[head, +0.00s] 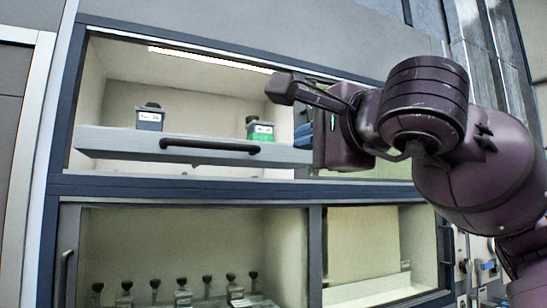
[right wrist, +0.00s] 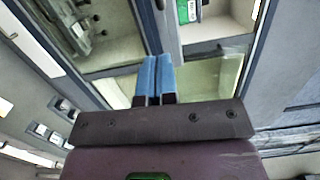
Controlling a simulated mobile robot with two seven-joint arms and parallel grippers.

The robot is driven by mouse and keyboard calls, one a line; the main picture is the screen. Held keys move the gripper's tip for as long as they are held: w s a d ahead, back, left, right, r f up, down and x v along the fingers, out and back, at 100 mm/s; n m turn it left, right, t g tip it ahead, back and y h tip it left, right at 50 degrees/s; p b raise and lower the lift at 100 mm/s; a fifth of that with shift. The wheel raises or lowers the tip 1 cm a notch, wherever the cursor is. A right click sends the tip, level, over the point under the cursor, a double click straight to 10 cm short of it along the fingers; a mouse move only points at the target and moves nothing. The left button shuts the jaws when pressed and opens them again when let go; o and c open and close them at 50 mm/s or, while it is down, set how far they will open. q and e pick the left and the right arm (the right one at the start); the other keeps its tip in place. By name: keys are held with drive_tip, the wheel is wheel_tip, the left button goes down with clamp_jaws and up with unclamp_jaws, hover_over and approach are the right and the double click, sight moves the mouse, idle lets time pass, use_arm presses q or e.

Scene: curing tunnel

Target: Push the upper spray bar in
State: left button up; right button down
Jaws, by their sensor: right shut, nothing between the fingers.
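The upper spray bar (head: 118,143) is a long light grey front with a dark handle (head: 210,147), across the upper bay in the head view. It appears to stand forward of the bay's back wall; how far out it is I cannot tell. My right gripper (head: 303,134) is at the bar's right end, its blue fingers partly hidden by my wrist. In the right wrist view the blue fingers (right wrist: 157,68) are shut together with nothing between them. I cannot tell whether they touch the bar. My left gripper is not in view.
A dark bottle (head: 150,117) and a green-labelled bottle (head: 260,130) stand behind the bar front. The lower bay holds several dark-knobbed fittings (head: 183,292). A dark blue frame (head: 190,188) divides the bays. Switches (head: 487,267) are on the right wall.

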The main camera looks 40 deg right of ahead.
drive_tip(key=d+m+h, duration=0.1)
drive_tip(key=d+h, duration=0.1)
drive_tip(key=p, duration=0.2)
approach(276, 159)
drive_tip(key=x, duration=0.6)
drive_tip(key=shift+w+r, duration=0.1)
drive_tip(key=shift+r, duration=0.1)
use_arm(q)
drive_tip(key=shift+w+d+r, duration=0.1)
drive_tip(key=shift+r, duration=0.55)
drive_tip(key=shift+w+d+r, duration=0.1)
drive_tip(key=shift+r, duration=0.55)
use_arm(e)
drive_tip(key=shift+w+d, duration=0.15)
drive_tip(key=shift+w, duration=0.55)
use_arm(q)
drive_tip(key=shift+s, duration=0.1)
use_arm(e)
drive_tip(key=shift+f, duration=0.1)
